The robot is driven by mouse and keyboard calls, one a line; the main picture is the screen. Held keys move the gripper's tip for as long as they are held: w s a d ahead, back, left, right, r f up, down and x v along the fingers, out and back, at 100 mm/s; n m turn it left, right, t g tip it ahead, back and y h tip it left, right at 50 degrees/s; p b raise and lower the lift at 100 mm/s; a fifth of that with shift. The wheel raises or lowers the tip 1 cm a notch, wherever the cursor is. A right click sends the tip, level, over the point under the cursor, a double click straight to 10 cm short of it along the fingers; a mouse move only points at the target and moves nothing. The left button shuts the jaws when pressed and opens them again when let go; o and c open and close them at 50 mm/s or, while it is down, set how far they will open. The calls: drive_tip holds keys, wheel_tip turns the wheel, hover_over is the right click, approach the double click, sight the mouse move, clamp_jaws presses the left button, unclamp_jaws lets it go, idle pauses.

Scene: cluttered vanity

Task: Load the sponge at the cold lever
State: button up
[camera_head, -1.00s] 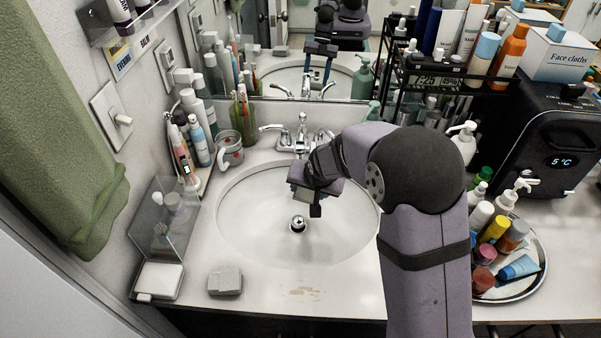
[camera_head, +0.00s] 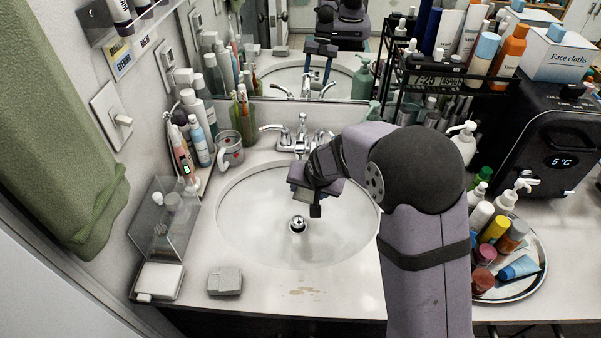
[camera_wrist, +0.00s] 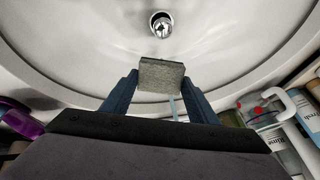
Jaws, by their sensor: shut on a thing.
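My gripper (camera_head: 312,197) is over the white basin (camera_head: 245,225), in front of the tap. In the wrist view my gripper (camera_wrist: 160,85) is shut on a grey rough block, which looks like the sponge (camera_wrist: 161,75), held between its two blue fingers. In the head view my wrist largely hides this block. The chrome tap (camera_head: 301,133) stands at the back of the basin with a lever on each side. The right lever (camera_head: 325,136) is just beyond my arm. No hot or cold marking is readable.
A drain plug (camera_head: 298,224) sits in the basin. Another grey block (camera_head: 225,281) lies on the front left counter. A mug (camera_head: 229,150) and bottles stand back left. A round tray (camera_head: 537,284) of bottles is at right. The front counter is mostly clear.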

drive_tip(key=shift+s+d+r+p, duration=0.25)
drive_tip(key=shift+s+r+p, duration=0.2)
drive_tip(key=shift+s+r, duration=0.45)
drive_tip(key=shift+s+d+r+p, duration=0.3)
drive_tip(key=shift+s+r, duration=0.25)
drive_tip(key=shift+s, duration=0.2)
drive_tip(key=shift+s+d+r+p, duration=0.15)
drive_tip(key=shift+s+r+p, duration=0.1)
drive_tip(key=shift+s+r, duration=0.4)
drive_tip(key=shift+s+f, duration=0.1)
drive_tip(key=s+d+r+n+p, duration=0.1)
drive_tip(key=s+d+r+p, duration=0.1)
drive_tip(key=d+r+p, duration=0.5)
drive_tip(key=s+d+r+n+y+p, duration=0.1)
drive_tip(key=s+d+r+p, duration=0.1)
drive_tip(key=d+r+p, duration=0.6)
wheel_tip(320, 180, up, 3)
drive_tip(key=p, duration=0.2)
drive_tip(key=shift+s+n+g+p, duration=0.25)
drive_tip(key=shift+n+g+p, duration=0.05)
drive_tip(key=shift+p, duration=0.1)
